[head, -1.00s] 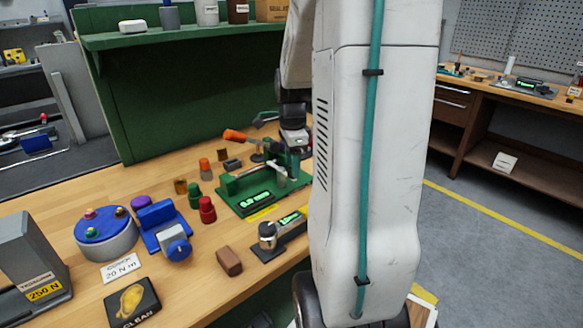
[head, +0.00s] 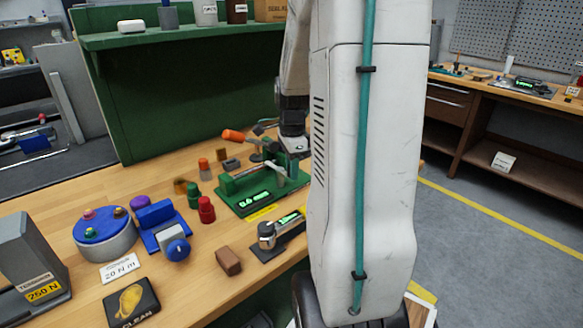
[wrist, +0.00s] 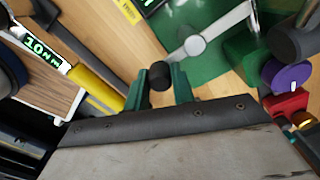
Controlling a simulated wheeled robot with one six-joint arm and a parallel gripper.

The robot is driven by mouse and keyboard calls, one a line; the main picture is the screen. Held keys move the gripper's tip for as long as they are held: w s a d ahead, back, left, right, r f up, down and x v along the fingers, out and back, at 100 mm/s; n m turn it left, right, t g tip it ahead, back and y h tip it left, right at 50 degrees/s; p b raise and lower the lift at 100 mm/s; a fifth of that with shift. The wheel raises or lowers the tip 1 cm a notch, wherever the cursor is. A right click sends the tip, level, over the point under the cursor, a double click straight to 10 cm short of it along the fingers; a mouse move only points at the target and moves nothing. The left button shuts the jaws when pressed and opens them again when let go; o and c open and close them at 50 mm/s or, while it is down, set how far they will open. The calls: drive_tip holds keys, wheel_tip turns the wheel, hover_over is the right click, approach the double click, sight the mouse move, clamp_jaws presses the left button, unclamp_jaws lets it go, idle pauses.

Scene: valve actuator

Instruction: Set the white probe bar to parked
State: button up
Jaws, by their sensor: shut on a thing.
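The white probe bar (wrist: 222,30) runs diagonally across the green fixture (wrist: 195,75) in the wrist view, through a round pale pivot. Its near end meets a black knob (wrist: 160,75). My gripper (wrist: 159,82) has its two green fingers shut on this knob, one on each side. In the head view the green fixture (head: 238,196) stands on the bench with a lit readout, perhaps 0.6 mm. The pale bar (head: 281,170) shows over it in part. My wrist is above its far right side, and my arm hides the fixture's right edge and the fingertips there.
A grey cylindrical device (head: 267,236) with a lit readout stands just in front of the fixture. Red (head: 206,210) and green knobs stand to its left. An orange-handled lever (head: 233,135) is behind. A brown block (head: 228,261) lies nearer. The bench front edge is close.

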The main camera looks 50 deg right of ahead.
drive_tip(key=d+n, duration=0.1)
drive_tip(key=n, duration=0.1)
drive_tip(key=d+n, duration=0.1)
drive_tip(key=n, duration=0.1)
drive_tip(key=d+n, duration=0.1)
drive_tip(key=n, duration=0.2)
drive_tip(key=shift+w+d, duration=0.1)
drive_tip(key=shift+w, duration=0.1)
drive_tip(key=n, duration=0.1)
drive_tip(key=d+n, duration=0.1)
drive_tip(key=n, duration=0.1)
drive_tip(key=shift+w+d, duration=0.1)
drive_tip(key=shift+w, duration=0.3)
drive_tip(key=shift+w+d+n, duration=0.25)
drive_tip(key=shift+n, duration=0.65)
drive_tip(key=shift+w+d+n, duration=0.2)
drive_tip(key=shift+w+n, duration=0.05)
drive_tip(key=shift+n, duration=0.65)
drive_tip(key=o, duration=1)
